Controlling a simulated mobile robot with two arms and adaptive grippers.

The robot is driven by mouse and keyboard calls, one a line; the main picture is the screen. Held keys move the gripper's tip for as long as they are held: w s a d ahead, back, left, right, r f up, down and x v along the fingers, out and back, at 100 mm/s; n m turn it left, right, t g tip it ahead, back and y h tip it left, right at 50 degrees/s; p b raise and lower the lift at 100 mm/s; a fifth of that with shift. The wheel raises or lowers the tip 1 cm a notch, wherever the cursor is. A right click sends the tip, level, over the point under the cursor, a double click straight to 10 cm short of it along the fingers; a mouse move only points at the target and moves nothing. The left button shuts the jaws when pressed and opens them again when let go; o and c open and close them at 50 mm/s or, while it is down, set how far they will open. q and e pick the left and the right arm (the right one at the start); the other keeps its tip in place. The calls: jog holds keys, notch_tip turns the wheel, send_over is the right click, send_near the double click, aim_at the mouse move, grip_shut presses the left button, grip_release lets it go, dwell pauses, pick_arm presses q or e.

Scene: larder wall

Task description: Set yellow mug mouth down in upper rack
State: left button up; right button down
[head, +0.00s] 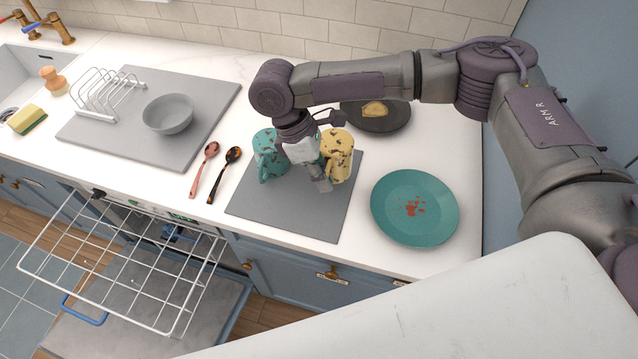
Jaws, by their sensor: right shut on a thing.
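The yellow mug (341,150), with dark brown stains, is on the grey mat (261,209) on the counter. My right gripper (320,176) is down at the mug's left side and shut on it. The gripper hides part of the mug, and I cannot tell exactly where the fingers grip. The mug appears to be on or very close to the mat. The upper rack (125,257) is a white wire rack, pulled out of the dishwasher at lower left, with no dishes in it. My left gripper is not in view.
A stained teal mug (268,156) stands close left of my right gripper. Two spoons (206,166) lie left of the mat. A grey bowl (168,113) sits on a drying mat.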

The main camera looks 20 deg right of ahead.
jog(key=s+d+r+b, duration=0.1)
jog(key=s+d+r, duration=0.4)
jog(key=s, duration=0.4)
notch_tip(320, 180, up, 9)
jog(key=p, duration=1)
jog(key=shift+s+a, duration=0.3)
jog(key=shift+a, duration=0.15)
